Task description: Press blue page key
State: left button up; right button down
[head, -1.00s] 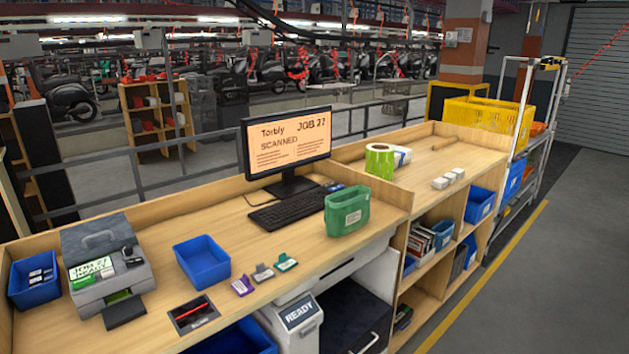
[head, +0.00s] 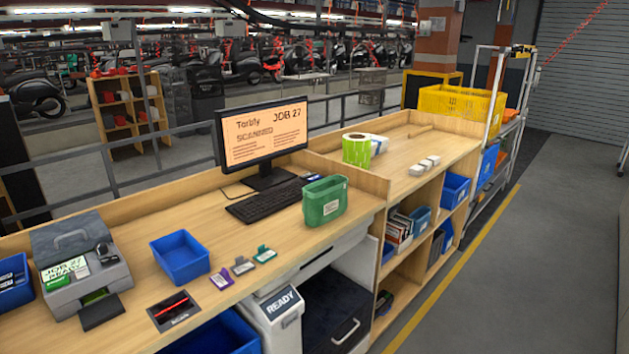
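I cannot pick out a blue page key in the head view. A grey desktop device (head: 110,274) at the left has a small display (head: 64,271) reading "JOB 27 READY", a green patch under it and dark parts at its right. A black keyboard (head: 266,200) lies in front of the monitor (head: 262,135), which reads "Torbly JOB 27 SCANNED"; its single keys are too small to tell apart. Neither of my grippers is in view.
A blue bin (head: 181,258), a green bin (head: 325,203), a scanner plate (head: 174,311) with a red line and small purple, grey and green tags (head: 241,265) stand on the wooden counter (head: 210,208). Below, a unit reads "READY" (head: 280,302). The floor at right is clear.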

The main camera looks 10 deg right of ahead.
aim_at(316, 178)
jog(key=i+l+u, duration=0.1)
jog(key=u, duration=0.3)
jog(key=l+u, duration=0.25)
jog(key=u, duration=0.2)
jog(key=i+l+u, duration=0.1)
jog(key=l+u, duration=0.15)
jog(key=u, duration=0.15)
jog(key=l+u, duration=0.2)
jog(key=l, duration=0.55)
jog(key=l+u, duration=0.15)
jog(key=l, duration=0.6)
jog(key=l+u, duration=0.2)
jog(key=l, duration=0.5)
jog(key=k+l+u, duration=0.2)
jog(key=l, duration=0.5)
jog(key=k+l, duration=0.1)
jog(key=l, duration=0.55)
jog(key=k+l, duration=0.1)
jog(key=l, duration=0.55)
